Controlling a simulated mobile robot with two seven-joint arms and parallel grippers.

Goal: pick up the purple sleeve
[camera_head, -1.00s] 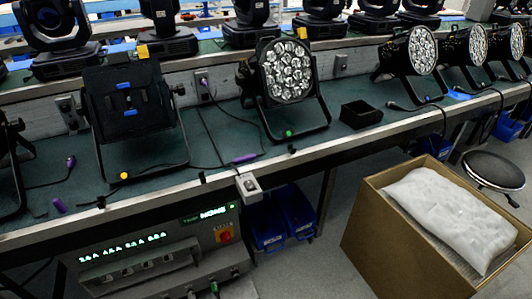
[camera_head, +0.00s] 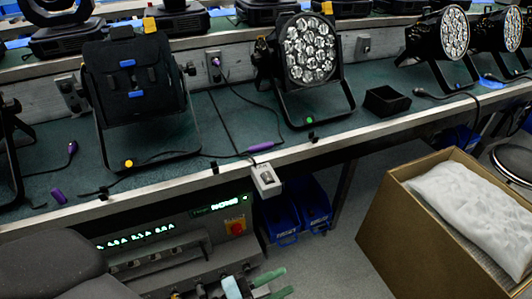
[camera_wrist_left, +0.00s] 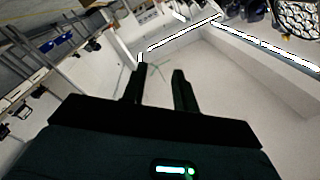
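The purple sleeve (camera_head: 58,196) is a short loose purple piece lying on the green bench top at the left, near the front edge in the head view. My left gripper (camera_wrist_left: 160,78) shows in the left wrist view with two dark fingers apart and only pale floor between them. Dark links of my arm fill the lower left of the head view, below the sleeve and apart from it. I cannot make out the left fingertips clearly in the head view. I cannot pick out the sleeve in the wrist view.
A black stage light (camera_head: 133,88) stands behind and right of the sleeve, with a purple-ended cable (camera_head: 72,148) nearby. A par can (camera_head: 308,52), a black open box (camera_head: 386,100) and a cardboard carton (camera_head: 408,228) are to the right. A console (camera_head: 180,245) sits under the bench edge.

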